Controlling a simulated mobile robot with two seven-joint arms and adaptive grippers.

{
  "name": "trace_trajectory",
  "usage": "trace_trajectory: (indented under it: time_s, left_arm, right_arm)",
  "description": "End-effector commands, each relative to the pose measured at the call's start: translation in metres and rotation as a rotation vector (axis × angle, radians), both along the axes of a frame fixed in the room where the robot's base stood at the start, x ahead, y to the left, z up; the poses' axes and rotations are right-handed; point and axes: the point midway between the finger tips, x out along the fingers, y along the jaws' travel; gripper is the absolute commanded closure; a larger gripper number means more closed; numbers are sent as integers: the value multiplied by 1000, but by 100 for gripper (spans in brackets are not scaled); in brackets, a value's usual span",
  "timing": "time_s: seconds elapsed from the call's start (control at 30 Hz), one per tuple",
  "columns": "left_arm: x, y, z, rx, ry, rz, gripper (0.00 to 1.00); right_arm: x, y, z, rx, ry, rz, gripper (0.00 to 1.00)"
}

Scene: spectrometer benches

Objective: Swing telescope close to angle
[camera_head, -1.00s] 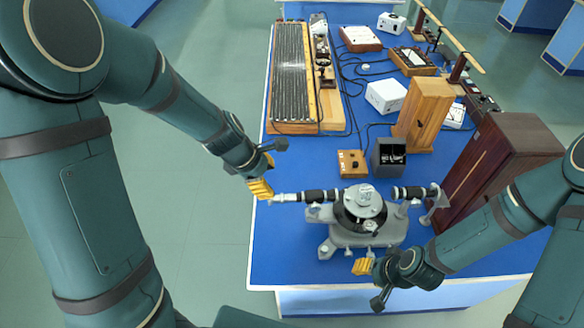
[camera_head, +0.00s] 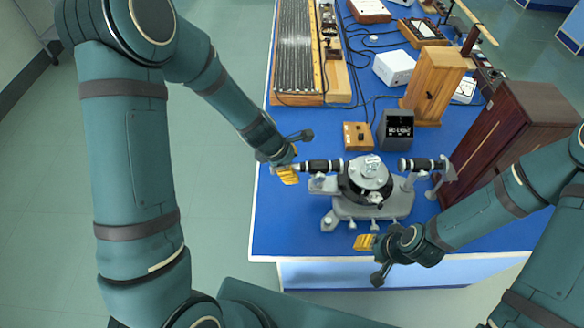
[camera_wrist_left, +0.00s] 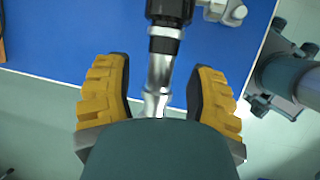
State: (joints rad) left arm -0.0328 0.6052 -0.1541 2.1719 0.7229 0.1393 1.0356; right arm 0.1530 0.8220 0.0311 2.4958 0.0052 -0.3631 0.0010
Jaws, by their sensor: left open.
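The spectrometer (camera_head: 367,188) stands on the blue bench, with a round black and silver table on a grey base. Its telescope (camera_head: 322,166) is a black and silver tube reaching left from the table. A second tube (camera_head: 420,164) reaches right. My left gripper (camera_head: 288,173) is at the telescope's left end. In the left wrist view the open yellow fingers (camera_wrist_left: 157,100) stand on either side of the telescope's silver end (camera_wrist_left: 160,72), with gaps beside it. My right gripper (camera_head: 365,242) is by the bench's front edge, in front of the spectrometer base; its finger gap is unclear.
A small wooden box (camera_head: 356,136) and a dark grey meter box (camera_head: 395,130) stand behind the spectrometer. A dark wooden cabinet (camera_head: 515,140) is to the right, near my right arm. Bare blue bench (camera_head: 285,225) lies at front left.

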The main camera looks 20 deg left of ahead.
Motion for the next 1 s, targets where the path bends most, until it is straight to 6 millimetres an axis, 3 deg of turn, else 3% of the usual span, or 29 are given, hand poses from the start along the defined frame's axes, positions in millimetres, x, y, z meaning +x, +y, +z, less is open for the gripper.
trace_trajectory:
  time_s: [0.4, 0.57, 1.0]
  left_arm:
    - [2, -2, -6, 0, -1, 1, 45]
    - [2, -2, -6, 0, -1, 1, 100]
    - [1, -6, -6, 0, 2, 4, 100]
  right_arm:
    - [0, 0, -2, -1, -1, 0, 57]
    - [0, 0, -2, -1, 0, 0, 57]
    - [0, 0, -2, -1, 0, 0, 57]
